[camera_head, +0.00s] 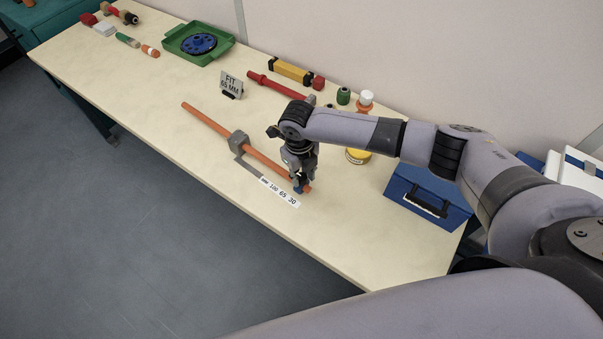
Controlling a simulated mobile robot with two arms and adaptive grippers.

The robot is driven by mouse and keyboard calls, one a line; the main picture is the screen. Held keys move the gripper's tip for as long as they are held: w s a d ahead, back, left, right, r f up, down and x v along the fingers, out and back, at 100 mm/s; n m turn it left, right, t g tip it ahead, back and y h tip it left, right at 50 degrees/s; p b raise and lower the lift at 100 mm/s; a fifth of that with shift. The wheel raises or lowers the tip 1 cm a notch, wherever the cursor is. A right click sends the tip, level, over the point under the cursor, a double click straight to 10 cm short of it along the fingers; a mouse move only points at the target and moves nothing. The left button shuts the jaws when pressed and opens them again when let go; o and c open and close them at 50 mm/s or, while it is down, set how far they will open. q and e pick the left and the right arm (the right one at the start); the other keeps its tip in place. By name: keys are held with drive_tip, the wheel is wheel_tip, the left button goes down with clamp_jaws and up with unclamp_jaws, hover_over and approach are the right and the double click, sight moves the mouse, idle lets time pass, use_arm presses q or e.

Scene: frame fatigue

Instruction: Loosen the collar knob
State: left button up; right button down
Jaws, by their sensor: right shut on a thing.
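An orange rod (211,123) lies slantwise on the table, passing through a grey block (238,141). A label strip (279,192) reading 100, 65, 30 lies beside it. My right gripper (299,184) points down at the rod's near right end, shut on a small blue knob (298,190) that shows at its fingertips. The gripper mostly hides the knob and whatever collar bears it. I cannot tell whether the knob has turned. A sign (231,84) reading FIT 65 MM stands behind the rod. My left gripper is not in view.
Behind the rod lie a red bar (274,86) and a yellow-black tool (290,71). A green tray (180,46) holds a blue disc (198,43). A blue case (423,200) stands at right. The table's front strip is clear.

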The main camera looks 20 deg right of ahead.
sight(300, 178)
idle(0.3)
drive_tip(key=c, duration=1.3)
unclamp_jaws()
drive_tip(key=r, duration=1.2)
drive_tip(key=shift+s+a, duration=0.15)
drive_tip(key=shift+a, duration=0.1)
